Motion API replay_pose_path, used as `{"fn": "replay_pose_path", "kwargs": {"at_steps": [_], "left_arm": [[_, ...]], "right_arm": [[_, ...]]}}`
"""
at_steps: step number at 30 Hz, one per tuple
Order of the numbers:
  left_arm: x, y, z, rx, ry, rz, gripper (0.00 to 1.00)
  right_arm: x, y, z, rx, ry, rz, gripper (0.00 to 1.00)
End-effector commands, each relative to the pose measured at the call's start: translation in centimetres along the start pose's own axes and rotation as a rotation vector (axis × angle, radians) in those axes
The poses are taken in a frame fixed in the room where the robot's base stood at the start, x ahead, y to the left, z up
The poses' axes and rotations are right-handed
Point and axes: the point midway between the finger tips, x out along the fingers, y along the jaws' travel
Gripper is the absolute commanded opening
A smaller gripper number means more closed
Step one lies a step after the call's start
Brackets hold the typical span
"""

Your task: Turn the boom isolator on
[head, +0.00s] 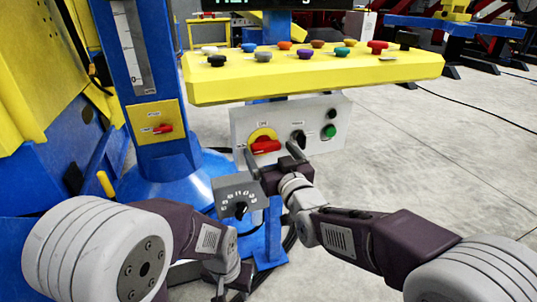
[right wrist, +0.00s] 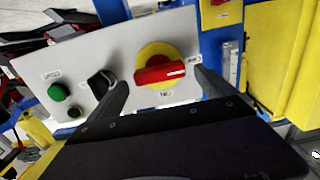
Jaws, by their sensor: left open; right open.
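A red rotary handle (head: 265,146) on a yellow disc sits at the left of a light grey panel (head: 340,112). In the right wrist view the red handle (right wrist: 160,74) lies nearly level, with a white mark at its right end. Another red handle (head: 163,129) sits on a yellow plate on the blue column. The labels are too small to read, so I cannot tell which is the boom isolator. My right gripper (head: 272,156) is open just in front of the panel handle, its fingers apart on either side, not visibly touching. My left gripper (head: 232,288) is open, low down and partly hidden.
The panel also has a black selector (head: 298,136) and a green button (head: 329,131). A yellow console (head: 320,68) with several coloured knobs overhangs it. A grey dial box (head: 238,196) stands below left, close to my right gripper. Open floor lies right.

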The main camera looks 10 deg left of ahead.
Motion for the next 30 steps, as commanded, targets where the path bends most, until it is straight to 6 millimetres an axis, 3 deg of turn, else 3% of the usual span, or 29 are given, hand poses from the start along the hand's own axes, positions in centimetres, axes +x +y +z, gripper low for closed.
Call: {"fn": "replay_pose_path", "kwargs": {"at_steps": [4, 13, 20, 30], "left_arm": [[0.5, 0.0, 0.1, 0.0, 0.0, 0.0, 0.41], [0.5, 0.0, 0.1, 0.0, 0.0, 0.0, 0.41], [0.5, 0.0, 0.1, 0.0, 0.0, 0.0, 0.41], [0.8, 0.0, 0.1, 0.0, 0.0, 0.0, 0.41]], "right_arm": [[1.6, 0.0, 0.2, 0.0, -0.001, 0.0, 0.95], [2.0, 0.0, 0.0, 0.0, -0.001, 0.0, 0.95], [1.9, 0.0, 0.0, 0.0, -0.001, 0.0, 0.32], [1.9, 0.0, 0.1, 0.059, -0.001, 0.0, 0.32]]}}
